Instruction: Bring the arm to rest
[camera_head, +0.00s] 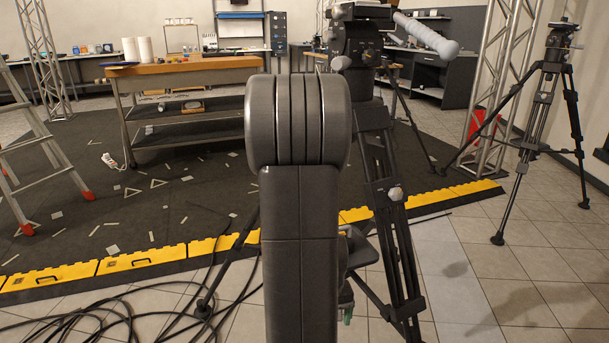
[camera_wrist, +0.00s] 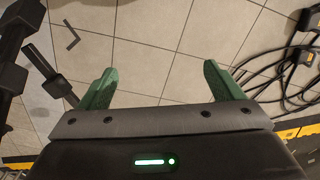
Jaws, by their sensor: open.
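My gripper (camera_wrist: 158,82) shows in the wrist view with its two green fingers spread wide apart. It is open, and only tiled floor shows between the fingers. In the head view my dark arm (camera_head: 300,240) stands upright in the middle of the picture. A small green bit low beside the arm (camera_head: 348,318) may be a fingertip; most of the gripper is hidden there behind the arm.
A tripod (camera_head: 385,190) stands close behind and right of my arm. Another tripod (camera_head: 540,110) stands at the right. Black cables (camera_head: 120,318) lie on the floor at left, before a yellow cable ramp (camera_head: 145,258). A ladder (camera_head: 35,135) and workbench (camera_head: 185,72) stand beyond.

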